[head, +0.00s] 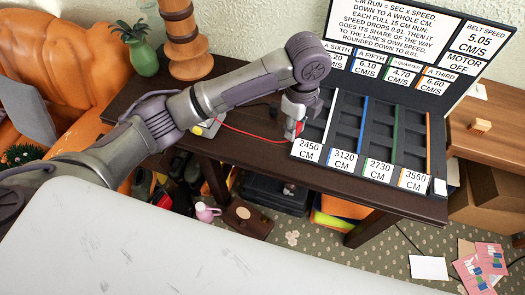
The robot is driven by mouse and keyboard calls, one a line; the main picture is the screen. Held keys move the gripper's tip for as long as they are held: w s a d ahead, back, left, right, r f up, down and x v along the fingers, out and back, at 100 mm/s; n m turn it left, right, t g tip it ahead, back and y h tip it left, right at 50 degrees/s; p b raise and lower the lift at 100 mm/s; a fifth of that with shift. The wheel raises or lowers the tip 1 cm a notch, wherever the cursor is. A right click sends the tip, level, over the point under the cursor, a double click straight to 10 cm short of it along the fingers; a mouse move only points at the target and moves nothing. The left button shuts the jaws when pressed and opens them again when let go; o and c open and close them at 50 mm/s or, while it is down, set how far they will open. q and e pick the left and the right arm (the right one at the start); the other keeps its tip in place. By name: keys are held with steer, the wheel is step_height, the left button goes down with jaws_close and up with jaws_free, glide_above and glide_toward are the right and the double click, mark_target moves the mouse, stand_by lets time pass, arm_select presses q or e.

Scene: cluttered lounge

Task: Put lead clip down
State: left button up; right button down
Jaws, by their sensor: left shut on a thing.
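My left gripper (294,128) points down over the dark table (240,148), beside the left edge of the black lane board (347,137). It is shut on the red lead clip (299,128), which is small and mostly hidden by the fingers. A red lead (245,133) runs from the clip leftward to a pale box with yellow (207,127), partly hidden behind my arm. I cannot tell whether the clip touches the table or board. My right gripper is out of view.
An upright panel (405,45) behind the lanes reads "belt speed 5.05 cm/s, motor off". Cards along the board's front read 2450, 3120, 2730 and 3560 cm. A green vase (144,60) and an orange-brown turned column (184,40) stand at back left.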

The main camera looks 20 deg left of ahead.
arm_select(q)
steer(key=shift+s+d+f, duration=0.2)
steer(key=shift+d+f, duration=0.35)
steer(key=shift+f, duration=0.2)
steer(key=p, duration=0.2)
glide_above(261, 147)
step_height(261, 147, down, 7)
steer(key=shift+a+r, duration=0.1)
steer(key=shift+r, duration=0.05)
step_height(261, 147, down, 3)
steer(key=shift+f, duration=0.45)
steer(key=shift+f, duration=0.1)
steer(key=shift+f, duration=0.25)
steer(key=o, duration=0.9)
